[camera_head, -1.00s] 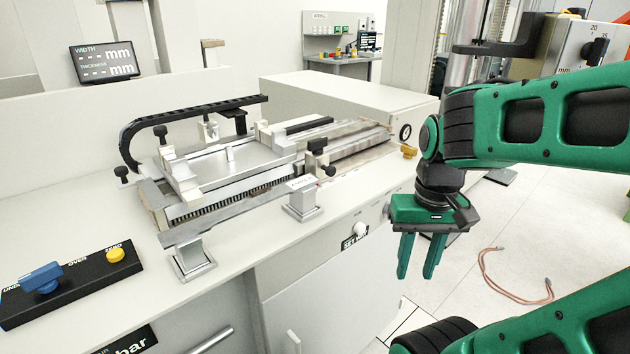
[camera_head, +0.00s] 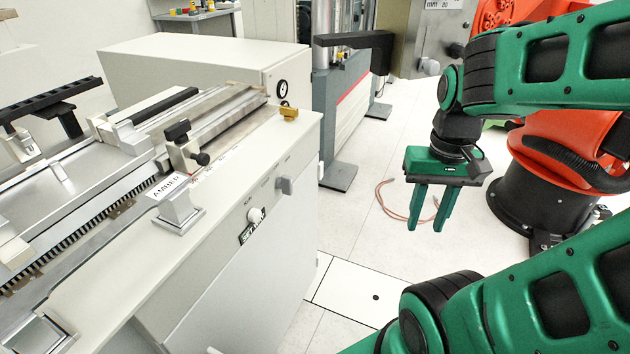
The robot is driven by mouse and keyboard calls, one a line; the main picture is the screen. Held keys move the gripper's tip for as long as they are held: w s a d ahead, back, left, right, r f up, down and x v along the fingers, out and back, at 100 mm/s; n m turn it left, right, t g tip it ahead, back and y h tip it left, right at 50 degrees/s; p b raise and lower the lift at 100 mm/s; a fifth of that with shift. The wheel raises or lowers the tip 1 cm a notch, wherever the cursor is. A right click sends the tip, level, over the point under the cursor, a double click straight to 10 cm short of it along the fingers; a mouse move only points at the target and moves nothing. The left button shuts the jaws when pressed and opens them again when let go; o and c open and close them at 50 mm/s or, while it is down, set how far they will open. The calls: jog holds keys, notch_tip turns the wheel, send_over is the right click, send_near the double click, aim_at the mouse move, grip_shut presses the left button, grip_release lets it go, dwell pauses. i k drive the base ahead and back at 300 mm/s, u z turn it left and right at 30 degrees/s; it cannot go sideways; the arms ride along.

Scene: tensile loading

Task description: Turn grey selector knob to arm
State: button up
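The grey selector knob (camera_head: 286,186) sticks out from the front panel of the white bench machine (camera_head: 240,270), near its right end. A round white knob (camera_head: 255,214) is to its left, above a black label. The small lettering around the knobs is too small to read, so I cannot tell the selector's setting. My gripper (camera_head: 430,212) hangs to the right of the machine, over the floor, fingers pointing down. Its two green fingers are apart with nothing between them. It is clear of the grey knob.
A metal slide fixture (camera_head: 90,205) and a support labelled AMBER (camera_head: 178,212) stand on the bench top. A brass fitting (camera_head: 289,114) is at its right corner. An orange robot arm (camera_head: 560,160) stands behind my arm. A copper-coloured hoop (camera_head: 390,205) lies on the floor.

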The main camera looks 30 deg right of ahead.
aim_at(285, 183)
jog(key=z, duration=0.05)
jog(key=k, duration=1.6)
jog(key=z, duration=0.4)
jog(key=i, duration=1)
